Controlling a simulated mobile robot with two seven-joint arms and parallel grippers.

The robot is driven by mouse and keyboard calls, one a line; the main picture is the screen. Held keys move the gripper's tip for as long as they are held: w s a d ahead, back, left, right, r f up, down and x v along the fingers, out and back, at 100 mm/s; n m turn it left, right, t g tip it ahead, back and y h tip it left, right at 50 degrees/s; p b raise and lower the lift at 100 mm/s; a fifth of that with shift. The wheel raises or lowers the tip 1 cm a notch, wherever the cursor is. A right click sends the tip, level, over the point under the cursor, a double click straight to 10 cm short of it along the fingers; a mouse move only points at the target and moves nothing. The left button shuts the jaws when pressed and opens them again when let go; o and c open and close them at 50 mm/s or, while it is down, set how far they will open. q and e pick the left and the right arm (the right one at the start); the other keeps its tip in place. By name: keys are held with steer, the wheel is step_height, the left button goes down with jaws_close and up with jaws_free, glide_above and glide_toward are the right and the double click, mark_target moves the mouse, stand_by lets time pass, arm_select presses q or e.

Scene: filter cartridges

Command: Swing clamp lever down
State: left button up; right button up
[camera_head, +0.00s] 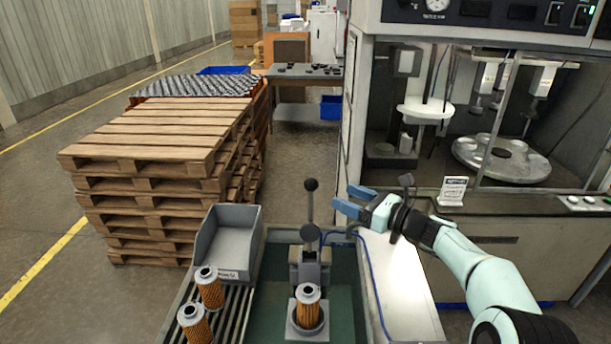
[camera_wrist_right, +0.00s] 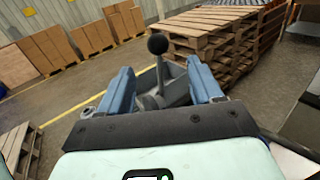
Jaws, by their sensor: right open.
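The clamp lever (camera_head: 311,205) stands upright in the head view, a thin rod with a dark ball knob on top and a round grey hub below. It rises from the grey clamp (camera_head: 308,268) behind a filter cartridge (camera_head: 308,294) seated upright in a square holder (camera_head: 292,328). My right gripper (camera_head: 342,201) is open, a short way right of the lever. In the right wrist view the lever's knob (camera_wrist_right: 158,44) shows beyond and between the open fingers (camera_wrist_right: 166,88), with nothing held. My left gripper is out of view.
Two cartridges (camera_head: 209,288) stand on a rail rack (camera_head: 235,318) at left, before a grey bin (camera_head: 229,240). Stacked pallets (camera_head: 150,150) stand behind left. A machine (camera_head: 470,120) with a glazed front stands at right. A blue cable (camera_head: 375,285) runs along the bench's right side.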

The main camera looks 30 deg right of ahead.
mark_target(312, 183)
steer(key=p+x, duration=0.3)
steer(key=x, duration=0.9)
steer(key=shift+w+a+r, duration=0.1)
steer(key=shift+w+a, duration=0.05)
steer(key=shift+a, duration=0.2)
steer(key=shift+w+a, duration=0.1)
steer(key=shift+w, duration=0.2)
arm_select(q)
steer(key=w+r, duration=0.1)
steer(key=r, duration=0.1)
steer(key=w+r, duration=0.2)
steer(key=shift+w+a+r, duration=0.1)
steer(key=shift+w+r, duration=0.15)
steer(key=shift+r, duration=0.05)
